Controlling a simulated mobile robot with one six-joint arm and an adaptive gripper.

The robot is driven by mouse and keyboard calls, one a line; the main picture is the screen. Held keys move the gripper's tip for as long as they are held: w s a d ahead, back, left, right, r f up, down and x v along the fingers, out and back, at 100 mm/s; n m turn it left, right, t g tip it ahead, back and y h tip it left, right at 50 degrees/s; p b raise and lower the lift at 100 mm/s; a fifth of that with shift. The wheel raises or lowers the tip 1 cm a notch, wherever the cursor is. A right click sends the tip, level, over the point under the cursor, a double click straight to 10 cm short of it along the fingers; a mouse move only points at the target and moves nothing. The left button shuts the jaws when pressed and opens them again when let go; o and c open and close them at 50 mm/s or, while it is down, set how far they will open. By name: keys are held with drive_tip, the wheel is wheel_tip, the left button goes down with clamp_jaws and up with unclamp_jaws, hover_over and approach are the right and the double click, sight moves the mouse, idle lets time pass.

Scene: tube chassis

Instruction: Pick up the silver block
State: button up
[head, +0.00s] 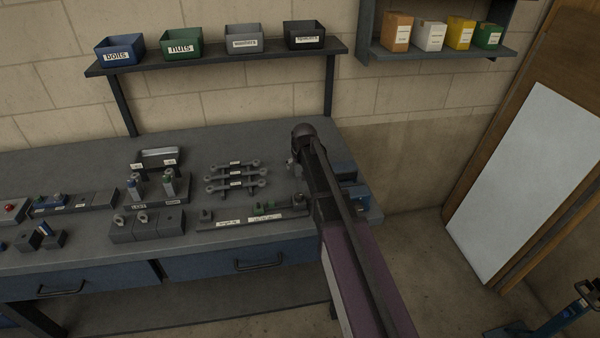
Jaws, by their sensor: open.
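A bright silver block (158,155) lies at the back of the bench, left of centre, in or on a dark holder with small white labels at its front corners. It looks like the silver block, though several duller grey blocks (146,227) also stand nearer the front. My arm reaches in from the bottom over the right end of the bench. My gripper (294,167) is mostly hidden by the arm; only a small grey part shows at the arm's left side. It is open and well to the right of the silver block, with nothing visible in it.
A blue vise-like object (352,190) is partly behind my arm. A shelf (215,58) with labelled bins hangs above the bench.

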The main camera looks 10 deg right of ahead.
drive_tip(key=shift+w+f, duration=0.1)
drive_tip(key=shift+f, duration=0.1)
idle(0.5)
clamp_jaws()
